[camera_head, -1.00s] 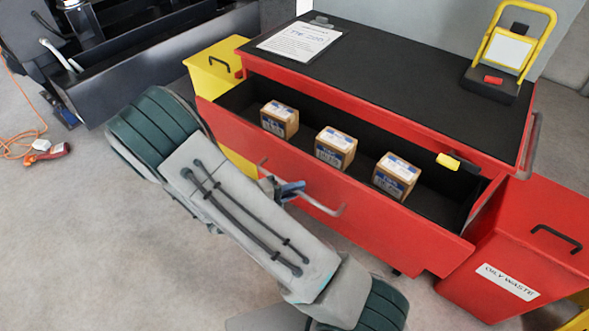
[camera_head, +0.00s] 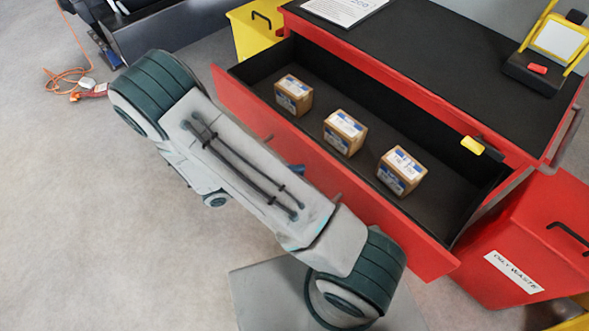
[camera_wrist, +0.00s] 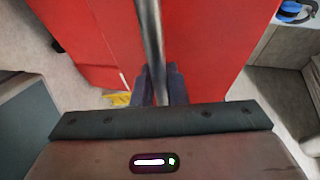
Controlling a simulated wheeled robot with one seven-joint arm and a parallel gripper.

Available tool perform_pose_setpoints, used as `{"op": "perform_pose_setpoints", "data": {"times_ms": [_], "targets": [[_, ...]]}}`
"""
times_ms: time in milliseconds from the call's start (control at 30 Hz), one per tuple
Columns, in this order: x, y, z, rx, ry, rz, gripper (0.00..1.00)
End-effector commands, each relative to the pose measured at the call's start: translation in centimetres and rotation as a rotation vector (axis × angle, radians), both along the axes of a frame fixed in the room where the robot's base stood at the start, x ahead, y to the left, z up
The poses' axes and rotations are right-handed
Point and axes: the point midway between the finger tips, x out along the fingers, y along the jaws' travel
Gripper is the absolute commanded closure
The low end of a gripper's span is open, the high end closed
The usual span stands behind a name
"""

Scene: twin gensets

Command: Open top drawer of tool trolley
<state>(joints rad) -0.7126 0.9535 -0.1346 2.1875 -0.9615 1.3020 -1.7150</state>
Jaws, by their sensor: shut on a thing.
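The red tool trolley has a black top (camera_head: 440,60) and its top drawer (camera_head: 330,185) stands pulled out, with a red front and a dark inside. Three small boxes sit in the drawer: a left box (camera_head: 293,95), a middle box (camera_head: 344,133) and a right box (camera_head: 401,171). In the wrist view, my gripper (camera_wrist: 158,85) is shut on the drawer's grey bar handle (camera_wrist: 152,45), which runs between its two fingers. In the head view my arm hides the gripper and most of the handle.
A red oily waste bin (camera_head: 530,240) stands at the trolley's right and a yellow bin (camera_head: 258,30) at its left. A yellow-framed device (camera_head: 545,55) and a paper sheet (camera_head: 345,8) lie on the top.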

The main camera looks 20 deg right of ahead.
Motion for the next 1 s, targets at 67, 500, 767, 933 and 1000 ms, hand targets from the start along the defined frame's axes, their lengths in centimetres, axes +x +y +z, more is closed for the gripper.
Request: {"op": "perform_pose_setpoints", "data": {"times_ms": [67,500,767,933,1000], "targets": [[0.1,0.1,0.0,0.002,-0.003,0.003,0.82],[0.1,0.6,0.1,0.002,-0.002,0.004,0.66],[-0.1,5.4,0.9,0.005,-0.003,0.006,0.66],[-0.2,9.2,1.6,0.004,-0.003,0.005,0.66],[-0.3,10.5,1.9,0.004,-0.004,0.005,0.66]]}}
